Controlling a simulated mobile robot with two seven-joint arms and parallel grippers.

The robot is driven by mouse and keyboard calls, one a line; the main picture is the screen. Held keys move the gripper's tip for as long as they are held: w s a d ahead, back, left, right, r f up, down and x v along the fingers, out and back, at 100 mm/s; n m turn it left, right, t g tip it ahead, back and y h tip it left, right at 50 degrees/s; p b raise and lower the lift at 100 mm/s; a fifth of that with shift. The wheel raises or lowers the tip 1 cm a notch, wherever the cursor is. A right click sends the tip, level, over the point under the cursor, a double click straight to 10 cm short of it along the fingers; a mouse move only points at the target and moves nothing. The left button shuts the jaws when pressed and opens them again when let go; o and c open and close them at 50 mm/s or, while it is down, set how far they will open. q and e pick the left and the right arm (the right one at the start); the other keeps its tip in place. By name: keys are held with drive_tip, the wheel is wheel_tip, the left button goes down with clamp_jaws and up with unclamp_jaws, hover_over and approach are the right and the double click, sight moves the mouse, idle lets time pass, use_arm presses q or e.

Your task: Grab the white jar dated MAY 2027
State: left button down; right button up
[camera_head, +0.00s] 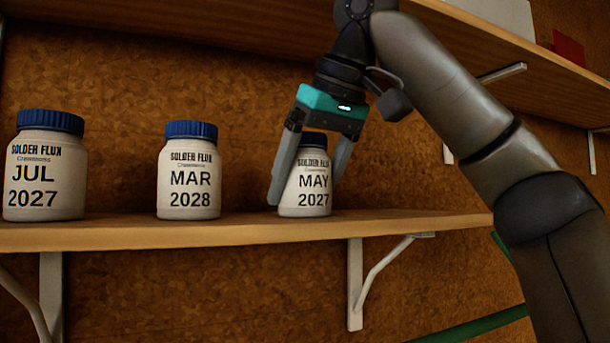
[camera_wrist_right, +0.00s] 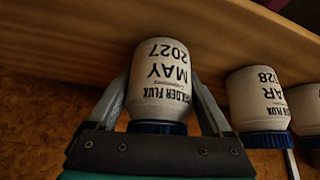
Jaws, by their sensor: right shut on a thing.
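The white jar dated MAY 2027 (camera_head: 312,190) has a dark blue lid and stands upright on the wooden shelf (camera_head: 240,232), the rightmost of the jars in the head view. My right gripper (camera_head: 305,192) comes down from above with one finger on each side of it, shut on it. In the right wrist view the jar (camera_wrist_right: 160,85) appears upside down between the fingers, its base at the shelf. The jar's lid is partly hidden by the gripper in the head view. My left gripper is not in view.
A white jar dated MAR 2028 (camera_head: 188,175) stands to the left of the held jar, with a gap between. A jar dated JUL 2027 (camera_head: 45,170) stands at far left. An upper shelf (camera_head: 230,25) runs overhead. Shelf space right of the held jar is clear.

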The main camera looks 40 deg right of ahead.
drive_tip(key=c, duration=0.4)
drive_tip(key=shift+r, duration=0.15)
drive_tip(key=shift+r, duration=4.85)
drive_tip(key=shift+s, duration=0.1)
